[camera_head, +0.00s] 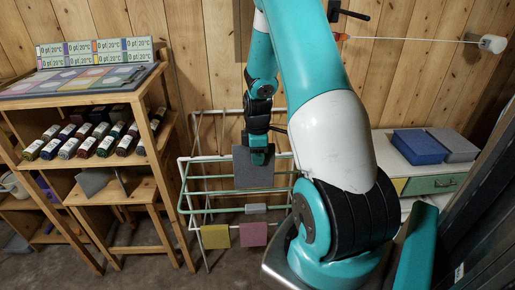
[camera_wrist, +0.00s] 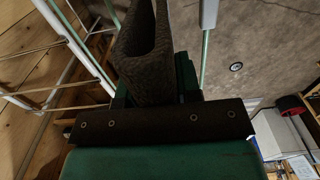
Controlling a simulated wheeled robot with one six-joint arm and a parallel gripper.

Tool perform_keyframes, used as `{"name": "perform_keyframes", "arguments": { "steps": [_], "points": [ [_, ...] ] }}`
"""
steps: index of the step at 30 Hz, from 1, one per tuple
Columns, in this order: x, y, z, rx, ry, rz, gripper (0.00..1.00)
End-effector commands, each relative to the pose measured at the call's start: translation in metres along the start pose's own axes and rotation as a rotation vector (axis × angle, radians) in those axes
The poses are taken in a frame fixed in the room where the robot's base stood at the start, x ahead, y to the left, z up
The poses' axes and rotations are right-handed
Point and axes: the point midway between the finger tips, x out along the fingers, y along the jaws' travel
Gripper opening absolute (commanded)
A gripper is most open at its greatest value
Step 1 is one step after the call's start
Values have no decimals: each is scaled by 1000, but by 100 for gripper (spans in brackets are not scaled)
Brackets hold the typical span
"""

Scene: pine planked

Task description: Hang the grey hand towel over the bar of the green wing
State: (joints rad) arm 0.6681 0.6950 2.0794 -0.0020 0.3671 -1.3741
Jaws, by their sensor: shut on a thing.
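The grey hand towel (camera_head: 253,174) hangs from my gripper (camera_head: 259,157), which is shut on its upper part. In the wrist view the towel (camera_wrist: 142,55) shows as a dark folded loop standing out from the jaws. The drying rack has a white frame (camera_head: 183,190) with green bars (camera_head: 217,177) at the front. The towel hangs in front of or over these bars; I cannot tell whether it touches one. In the wrist view a green bar (camera_wrist: 206,45) runs to the right of the towel, and another lies to its left.
A yellow cloth (camera_head: 215,237), a pink cloth (camera_head: 253,234) and a small pale piece (camera_head: 256,208) are on the rack's lower bars. A wooden shelf with bottles (camera_head: 90,140) stands at left. A white cabinet with blue boxes (camera_head: 418,147) stands at right.

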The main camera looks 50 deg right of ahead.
Motion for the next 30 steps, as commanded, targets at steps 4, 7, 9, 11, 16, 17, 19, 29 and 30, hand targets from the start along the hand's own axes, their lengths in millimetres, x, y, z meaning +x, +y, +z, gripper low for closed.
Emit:
{"name": "perform_keyframes", "arguments": {
  "steps": [4, 7, 9, 11, 16, 17, 19, 29, 30],
  "points": [
    [1, 0, 0, 0, 0, 1, 19],
    [1, 0, 0, 0, 0, 1, 19],
    [2, 0, 0, 0, 0, 1, 19],
    [3, 0, 0, 0, 0, 1, 19],
    [12, 0, 0, 0, 0, 0, 19],
    [14, 0, 0, 0, 0, 0, 19],
    [18, 0, 0, 0, 0, 0, 19],
    [39, 0, 0, 0, 0, 1, 19],
    [42, 0, 0, 0, 0, 1, 19]
  ]
}}
